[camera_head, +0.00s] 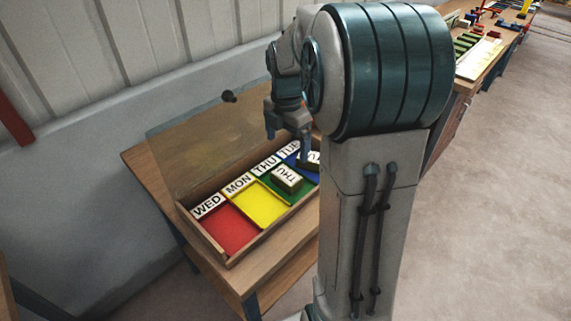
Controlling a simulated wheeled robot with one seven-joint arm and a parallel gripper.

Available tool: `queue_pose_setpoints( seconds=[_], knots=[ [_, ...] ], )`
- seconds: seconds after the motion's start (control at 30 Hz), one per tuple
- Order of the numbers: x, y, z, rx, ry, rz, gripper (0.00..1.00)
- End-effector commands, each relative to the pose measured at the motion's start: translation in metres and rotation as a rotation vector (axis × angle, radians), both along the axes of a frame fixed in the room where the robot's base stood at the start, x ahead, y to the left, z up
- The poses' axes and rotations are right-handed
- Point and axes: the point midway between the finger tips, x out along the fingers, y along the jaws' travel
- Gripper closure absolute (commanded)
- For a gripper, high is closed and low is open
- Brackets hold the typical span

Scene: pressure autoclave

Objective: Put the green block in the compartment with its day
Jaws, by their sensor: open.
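The green block (287,179) has a pale top lettered THU. It appears to sit in the green compartment (300,193), beside the THU label (265,163), turned slightly. My gripper (288,143) is open over the far right part of the wooden tray (217,251), apart from the green block and up and right of it. The tray also has a red compartment (230,230) at WED and a yellow one (260,203) at MON, both empty. A blue compartment (291,160) at TUE is partly hidden by my gripper.
Another block with a pale lettered top (312,157) is in the blue compartment, partly hidden. The tray stands on a wooden table (160,176) against a ribbed wall. Another bench (483,58) with several items stands at upper right.

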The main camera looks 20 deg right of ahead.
Motion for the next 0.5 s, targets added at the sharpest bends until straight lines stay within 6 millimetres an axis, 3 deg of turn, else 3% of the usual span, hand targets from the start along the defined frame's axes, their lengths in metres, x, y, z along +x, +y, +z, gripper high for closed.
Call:
queue_pose_setpoints(
  seconds=[0.17,0.5],
  knots=[
    [-0.022,0.018,0.012,-0.004,-0.033,-0.222,0.06],
    [-0.089,0.058,0.026,0.042,-0.124,-0.919,0.06]
  ],
)
